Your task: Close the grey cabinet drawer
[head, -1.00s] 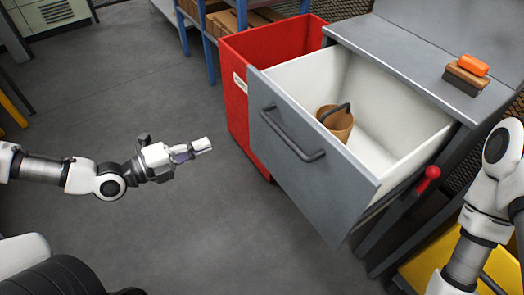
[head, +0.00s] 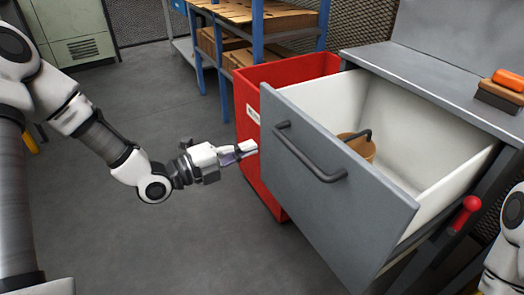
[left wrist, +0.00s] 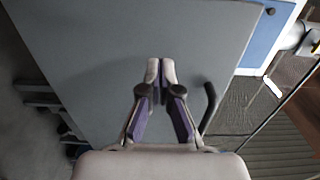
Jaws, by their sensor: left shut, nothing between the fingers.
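The grey cabinet drawer (head: 330,205) stands pulled out, with a white inside and a dark bar handle (head: 308,155) on its front. A brown cup-like container (head: 360,147) with a dark curved handle sits in it. My left gripper (head: 252,147) is shut and empty at the left edge of the drawer front; whether it touches is unclear in the head view. In the left wrist view, the shut fingertips (left wrist: 161,65) point at the grey drawer front (left wrist: 100,50), with the handle (left wrist: 209,105) to their right. My right gripper is out of view; part of my right arm shows.
A red bin (head: 320,66) stands behind and left of the drawer. A shelf with blue posts (head: 257,30) and cardboard boxes stands at the back. An orange block on a brown one (head: 508,82) lies on the cabinet top. A red-knobbed lever (head: 466,212) is right of the drawer. The floor at left is clear.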

